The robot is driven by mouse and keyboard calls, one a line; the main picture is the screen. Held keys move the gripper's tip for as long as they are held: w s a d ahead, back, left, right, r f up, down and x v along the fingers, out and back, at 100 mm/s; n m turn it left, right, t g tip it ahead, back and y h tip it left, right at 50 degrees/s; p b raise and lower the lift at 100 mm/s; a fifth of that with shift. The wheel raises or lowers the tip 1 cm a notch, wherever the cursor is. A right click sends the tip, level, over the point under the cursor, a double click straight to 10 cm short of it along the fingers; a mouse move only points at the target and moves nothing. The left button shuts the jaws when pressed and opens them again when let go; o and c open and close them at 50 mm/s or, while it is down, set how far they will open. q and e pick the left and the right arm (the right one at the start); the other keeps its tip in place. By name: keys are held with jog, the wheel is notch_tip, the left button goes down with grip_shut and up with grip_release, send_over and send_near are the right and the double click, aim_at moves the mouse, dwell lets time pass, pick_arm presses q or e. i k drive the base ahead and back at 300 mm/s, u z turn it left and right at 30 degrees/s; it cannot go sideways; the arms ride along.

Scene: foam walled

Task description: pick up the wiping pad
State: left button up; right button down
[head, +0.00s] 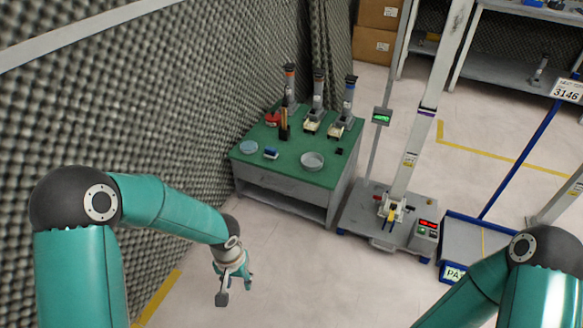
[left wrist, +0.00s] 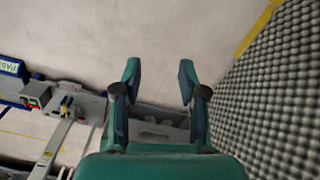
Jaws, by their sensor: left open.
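A small blue and white block (head: 271,153), which looks like the wiping pad, lies near the front edge of the green-topped table (head: 285,172). My left gripper (head: 235,290) is open and empty, low over the floor in front of the table and well apart from the block. Its two spread fingers (left wrist: 160,78) show in the left wrist view with only floor between their tips. The block cannot be made out in the left wrist view. My right arm enters at the lower right of the head view, but its gripper is out of frame.
A pale blue round dish (head: 248,147) and a white round dish (head: 312,161) flank the block. Several upright instruments (head: 318,100) stand behind. A foam wall (head: 130,110) runs along the left. A test stand (head: 390,225) is right of the table. Floor in front is clear.

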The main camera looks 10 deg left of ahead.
aim_at(271, 152)
jog(key=z, duration=0.3)
jog(key=k, duration=0.65)
jog(key=u, duration=0.2)
jog(key=i, duration=0.9)
jog(key=u, duration=1)
jog(key=i, duration=1.25)
jog(key=z, duration=0.65)
jog(key=i, duration=0.9)
jog(key=z, duration=0.8)
jog(key=k, duration=0.75)
jog(key=z, duration=0.2)
jog(key=i, duration=0.55)
